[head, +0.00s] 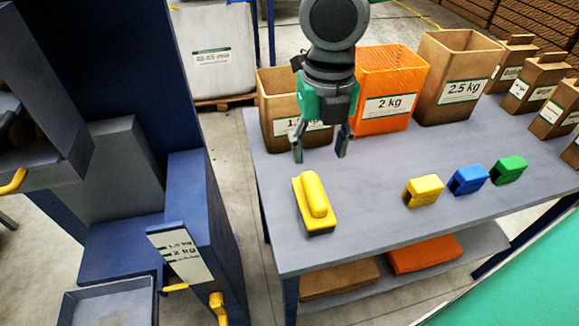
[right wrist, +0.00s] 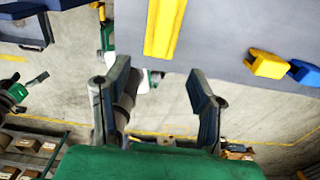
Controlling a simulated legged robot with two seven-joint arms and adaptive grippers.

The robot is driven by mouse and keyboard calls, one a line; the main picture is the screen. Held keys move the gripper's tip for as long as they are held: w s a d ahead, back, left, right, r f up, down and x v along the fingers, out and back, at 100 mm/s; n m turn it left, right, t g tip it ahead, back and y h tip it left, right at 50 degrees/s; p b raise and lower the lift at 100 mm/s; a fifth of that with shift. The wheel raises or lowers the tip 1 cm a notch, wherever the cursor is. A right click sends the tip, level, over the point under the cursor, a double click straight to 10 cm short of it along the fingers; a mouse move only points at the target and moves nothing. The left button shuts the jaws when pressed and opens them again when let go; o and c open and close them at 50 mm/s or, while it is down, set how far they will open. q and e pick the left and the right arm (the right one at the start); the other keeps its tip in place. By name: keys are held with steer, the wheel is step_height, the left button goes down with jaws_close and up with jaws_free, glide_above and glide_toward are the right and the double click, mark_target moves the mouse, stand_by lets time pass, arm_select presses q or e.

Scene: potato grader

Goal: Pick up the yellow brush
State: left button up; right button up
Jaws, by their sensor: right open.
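The yellow brush (head: 314,203) lies on the grey table near its left front, with a raised yellow handle and a dark base. It also shows in the right wrist view (right wrist: 164,26), at the top, beyond the fingertips. My right gripper (head: 320,152) is open and empty, pointing down, above and slightly behind the brush in the head view. In the right wrist view its two fingers (right wrist: 159,73) are spread apart, with the brush roughly in line with the gap between them. No clear view of my left gripper is given.
A yellow block (head: 423,190), a blue block (head: 468,180) and a green block (head: 509,170) stand right of the brush on the table (head: 370,230). An orange crate (head: 390,88) and cardboard boxes (head: 458,77) line the back. A blue machine (head: 190,200) stands left.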

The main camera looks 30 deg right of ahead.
mark_target(314, 188)
steer(key=shift+n, duration=0.3)
steer(key=f+b, duration=0.1)
steer(key=f, duration=0.3)
steer(key=f+b, duration=0.1)
steer(key=f, duration=0.2)
steer(key=shift+w+f+b, duration=0.1)
steer(key=shift+w+b, duration=0.2)
steer(key=shift+w, duration=0.05)
steer(key=shift+w+d+f+b, duration=0.15)
steer(key=shift+f+b, duration=0.45)
steer(key=shift+f, duration=0.9)
steer(key=shift+w+d+f+b, duration=0.15)
steer(key=shift+f+b, duration=0.4)
steer(key=shift+f, duration=0.95)
steer(key=shift+s+r, duration=0.1)
steer(key=shift+c, duration=0.5)
jaws_close()
